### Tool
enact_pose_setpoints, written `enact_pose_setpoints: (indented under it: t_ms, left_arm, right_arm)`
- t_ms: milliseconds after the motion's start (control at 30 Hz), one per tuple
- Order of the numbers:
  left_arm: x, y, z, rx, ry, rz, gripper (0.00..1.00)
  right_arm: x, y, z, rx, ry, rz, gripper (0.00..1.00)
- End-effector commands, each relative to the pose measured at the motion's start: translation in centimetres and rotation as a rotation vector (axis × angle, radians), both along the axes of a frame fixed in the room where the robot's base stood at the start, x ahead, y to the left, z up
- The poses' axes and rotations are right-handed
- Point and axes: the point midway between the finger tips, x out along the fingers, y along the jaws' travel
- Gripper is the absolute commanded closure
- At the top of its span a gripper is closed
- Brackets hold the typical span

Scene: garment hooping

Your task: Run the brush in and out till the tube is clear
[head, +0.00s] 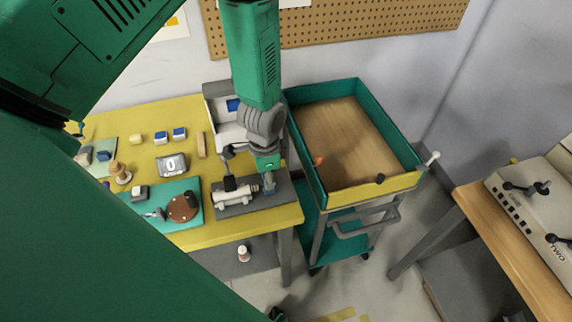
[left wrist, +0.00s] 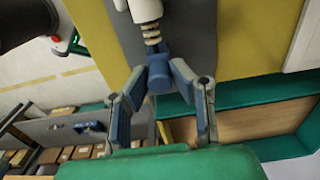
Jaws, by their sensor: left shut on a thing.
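The white tube (head: 241,192) lies on a grey base plate (head: 232,208) near the right end of the yellow table. In the left wrist view, the tube's end (left wrist: 146,10) shows at the top. A narrow, ringed grey-white shaft (left wrist: 152,36) runs from it to the blue brush handle (left wrist: 158,77). My left gripper (head: 269,186) is at the tube's right end; its fingertips (left wrist: 159,70) are shut on the blue handle from both sides. The bristles are not visible, and I cannot tell how deep the brush sits. My right gripper is not in view.
A green-walled cart tray (head: 350,100) stands right of the yellow table (head: 222,238). A grey box (head: 171,164), small blocks and a teal mat (head: 160,228) with a brown disc lie left of the tube. A wooden bench (head: 520,238) stands at far right.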

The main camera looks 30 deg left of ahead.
Motion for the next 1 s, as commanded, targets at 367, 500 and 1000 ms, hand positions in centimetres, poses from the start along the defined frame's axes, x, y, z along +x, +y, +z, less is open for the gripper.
enact_pose_setpoints:
  t_ms: [367,500,1000]
  left_arm:
    - [-0.9,1.0,0.1,0.001,-0.003,0.001,1.0]
    - [-0.9,0.9,0.0,0.001,-0.003,0.001,1.0]
    - [1.4,-1.0,0.0,0.0,-0.006,0.0,1.0]
  right_arm:
    - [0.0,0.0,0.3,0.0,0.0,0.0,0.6]
    - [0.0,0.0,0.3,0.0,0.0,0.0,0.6]
    - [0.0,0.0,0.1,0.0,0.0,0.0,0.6]
